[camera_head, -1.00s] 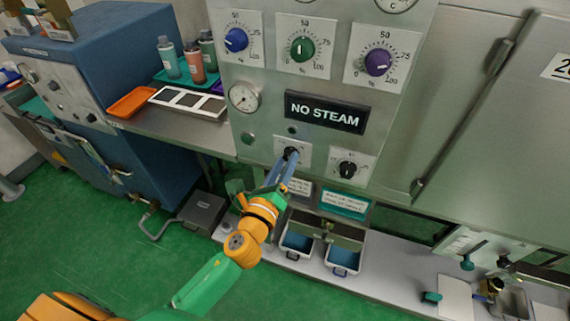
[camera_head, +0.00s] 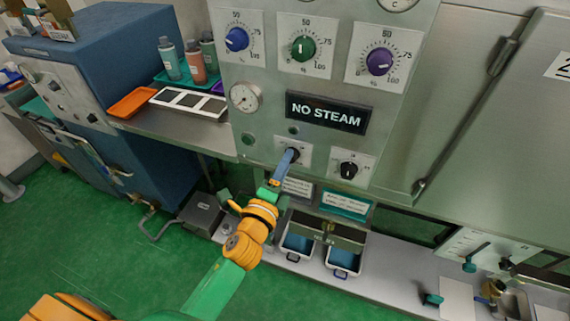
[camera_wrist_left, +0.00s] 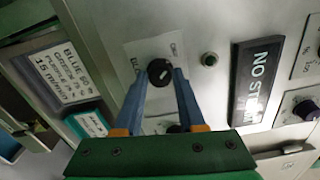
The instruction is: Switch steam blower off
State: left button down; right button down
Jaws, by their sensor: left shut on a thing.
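A black rotary switch (camera_wrist_left: 160,72) on a white plate sits between my left fingertips in the left wrist view. My left gripper (camera_head: 289,156) is shut on this switch, on the steel panel below the NO STEAM sign (camera_head: 325,113). The sign also shows in the left wrist view (camera_wrist_left: 258,82). The switch's lettering is partly readable and one end starts with "BL". A second black switch (camera_head: 348,169) is on its own plate to the right. My right gripper is not in these views.
Blue, green and purple dials (camera_head: 303,49) line the panel above. Two small bins (camera_head: 297,245) stand on the ledge below. A side shelf holds bottles, an orange tray (camera_head: 132,102) and a white three-part tray (camera_head: 188,102). Green floor is open in front.

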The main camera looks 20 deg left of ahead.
pick_arm(q)
jog(key=shift+n, duration=0.3)
jog(key=c, duration=0.5)
grip_release()
jog(key=s+b, duration=0.1)
jog(key=s, duration=0.6)
jog(key=shift+a+b, duration=0.15)
jog(key=shift+b, duration=0.15)
